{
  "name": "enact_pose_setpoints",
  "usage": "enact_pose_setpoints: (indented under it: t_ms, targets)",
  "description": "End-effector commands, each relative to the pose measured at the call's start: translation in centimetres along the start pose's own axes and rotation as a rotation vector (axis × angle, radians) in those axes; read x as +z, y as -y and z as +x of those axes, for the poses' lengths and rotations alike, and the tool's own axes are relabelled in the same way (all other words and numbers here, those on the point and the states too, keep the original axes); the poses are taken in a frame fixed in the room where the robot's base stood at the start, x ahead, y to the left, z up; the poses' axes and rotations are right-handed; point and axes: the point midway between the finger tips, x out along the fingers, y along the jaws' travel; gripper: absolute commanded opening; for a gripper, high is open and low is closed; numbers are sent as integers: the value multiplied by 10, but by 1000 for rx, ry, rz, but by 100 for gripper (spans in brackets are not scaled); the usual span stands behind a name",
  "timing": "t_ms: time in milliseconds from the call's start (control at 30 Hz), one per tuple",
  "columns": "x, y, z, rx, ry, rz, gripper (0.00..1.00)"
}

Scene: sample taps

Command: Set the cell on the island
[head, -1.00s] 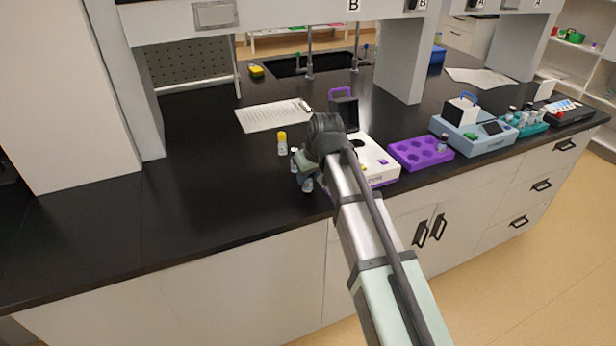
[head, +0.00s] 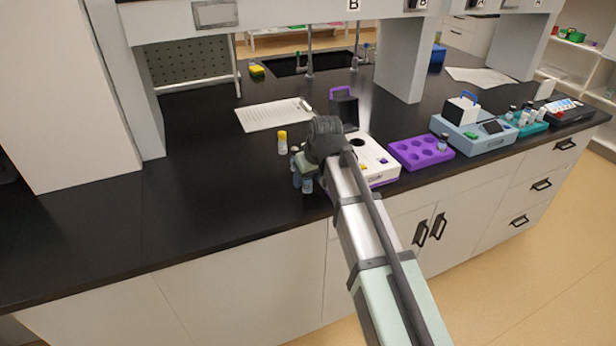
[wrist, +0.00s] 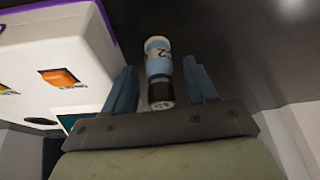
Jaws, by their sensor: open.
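A small vial (wrist: 159,70) with a black cap, a pale blue body and a label stands between the two blue fingers of my gripper (wrist: 160,88) in the wrist view. The fingers are open, one on each side, with a gap showing at both sides. In the head view the vial (head: 308,185) shows at the counter's front, just beside my gripper (head: 301,172), which my wrist partly hides. I cannot tell which thing is the cell, or which surface is the island.
A white device with a purple base (head: 378,165) stands just right of my gripper. A purple rack (head: 421,153) and a blue-grey device (head: 470,138) are further right. The counter at left is clear.

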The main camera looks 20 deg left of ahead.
Motion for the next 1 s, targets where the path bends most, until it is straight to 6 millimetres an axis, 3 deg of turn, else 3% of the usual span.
enact_pose_setpoints:
  t_ms: [267,733,1000]
  targets:
    - [-1,0,-23,1,-2,0,56]
    - [-1,0,-97,1,-2,0,56]
    - [-1,0,-119,0,0,0,56]
